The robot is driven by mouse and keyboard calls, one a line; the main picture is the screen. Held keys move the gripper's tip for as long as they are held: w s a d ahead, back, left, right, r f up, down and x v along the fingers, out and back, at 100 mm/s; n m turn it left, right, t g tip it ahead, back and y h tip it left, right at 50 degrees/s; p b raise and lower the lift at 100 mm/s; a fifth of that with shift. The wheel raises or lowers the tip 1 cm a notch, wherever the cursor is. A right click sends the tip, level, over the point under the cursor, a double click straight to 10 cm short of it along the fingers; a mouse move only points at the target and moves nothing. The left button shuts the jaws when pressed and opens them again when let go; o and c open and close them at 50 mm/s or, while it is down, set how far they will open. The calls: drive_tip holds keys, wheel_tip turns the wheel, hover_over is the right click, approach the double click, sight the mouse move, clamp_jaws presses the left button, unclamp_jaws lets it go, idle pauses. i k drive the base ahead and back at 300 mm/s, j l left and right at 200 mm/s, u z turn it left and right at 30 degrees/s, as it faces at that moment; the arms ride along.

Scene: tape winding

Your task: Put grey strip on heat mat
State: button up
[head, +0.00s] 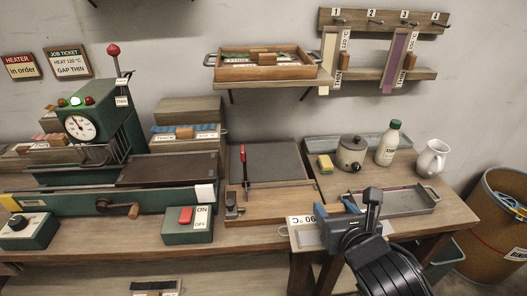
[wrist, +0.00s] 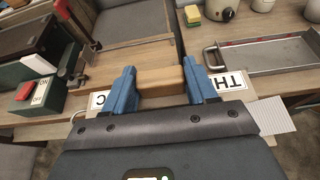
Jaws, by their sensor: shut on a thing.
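My gripper (head: 337,209) is over the front edge of the right-hand bench. In the wrist view its blue fingers (wrist: 160,80) are shut on the wooden grip of the grey strip. The strip's pale ribbed end (wrist: 273,115) sticks out to the right, and its labels show partly beside the fingers. In the head view the strip (head: 309,238) is partly hidden by my gripper. A flat dark grey mat (head: 275,163), which looks like the heat mat, lies further back and left, apart from the strip. No strip is seen on it.
A wooden board (head: 268,207) with a red-handled lever (head: 243,160) stands before the mat. A green machine (head: 100,195) and switch box (head: 188,227) are left. A metal tray (head: 400,201), yellow sponge (head: 325,163), pot, bottle and jug are right. A drum (head: 493,225) stands beside the bench.

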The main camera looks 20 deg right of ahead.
sight(265, 160)
drive_tip(key=i+l, duration=0.25)
drive_tip(key=i, duration=0.25)
drive_tip(key=i+l, duration=0.25)
drive_tip(key=i, duration=0.25)
